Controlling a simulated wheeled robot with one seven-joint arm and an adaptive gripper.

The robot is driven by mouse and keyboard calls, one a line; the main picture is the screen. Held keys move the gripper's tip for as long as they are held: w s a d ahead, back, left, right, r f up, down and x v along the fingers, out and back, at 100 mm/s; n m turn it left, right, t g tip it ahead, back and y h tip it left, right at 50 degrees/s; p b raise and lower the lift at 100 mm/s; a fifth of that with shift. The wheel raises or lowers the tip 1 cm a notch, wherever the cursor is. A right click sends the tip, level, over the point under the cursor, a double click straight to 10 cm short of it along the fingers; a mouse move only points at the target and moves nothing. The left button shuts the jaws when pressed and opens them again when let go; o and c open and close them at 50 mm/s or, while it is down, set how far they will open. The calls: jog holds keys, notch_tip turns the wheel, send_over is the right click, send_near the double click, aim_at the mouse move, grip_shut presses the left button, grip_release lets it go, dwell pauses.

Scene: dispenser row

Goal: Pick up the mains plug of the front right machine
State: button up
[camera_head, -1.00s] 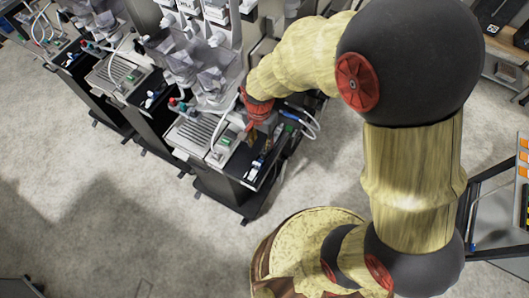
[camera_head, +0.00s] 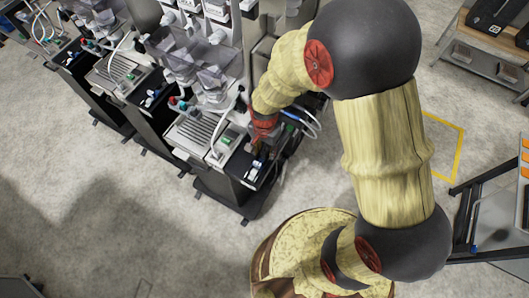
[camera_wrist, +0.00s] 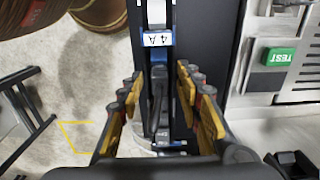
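The front right machine (camera_head: 206,137) shows in the head view, with a grey ribbed tray and a green label. My gripper (camera_head: 258,150) is above the black side ledge of this machine. In the wrist view my gripper (camera_wrist: 160,88) has its fingers apart on either side of a dark, narrow object (camera_wrist: 159,92), apparently the plug or its cable. I see no finger touching it. A white and blue tag marked 4 A (camera_wrist: 157,39) lies just beyond the fingertips. The plug's outline is not clear.
More machines of the same kind stand in a row to the left (camera_head: 125,72). A bench (camera_head: 485,50) stands at the upper right. The concrete floor in front is clear.

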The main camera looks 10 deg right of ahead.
aim_at(264, 150)
jog(key=shift+c, duration=1.2)
grip_shut()
jog(key=shift+w+r, duration=0.1)
jog(key=shift+r, duration=0.45)
notch_tip(264, 150, up, 2)
jog(key=shift+r, duration=0.2)
jog(key=s+r, duration=0.1)
jog(key=s+a+r, duration=0.1)
jog(key=r, duration=0.1)
jog(key=s+a+r+p, duration=0.1)
jog(key=s+r, duration=0.1)
jog(key=shift+s+a+r, duration=0.1)
jog(key=shift+a, duration=0.05)
jog(key=s+a+r, duration=0.4)
jog(key=s, duration=0.4)
jog(key=shift+s+r+p, duration=0.15)
jog(key=shift+s+p, duration=0.1)
jog(key=shift+p, duration=0.05)
jog(key=shift+a+r+p, duration=0.1)
jog(key=shift+r+p, duration=0.8)
jog(key=shift+r, duration=0.2)
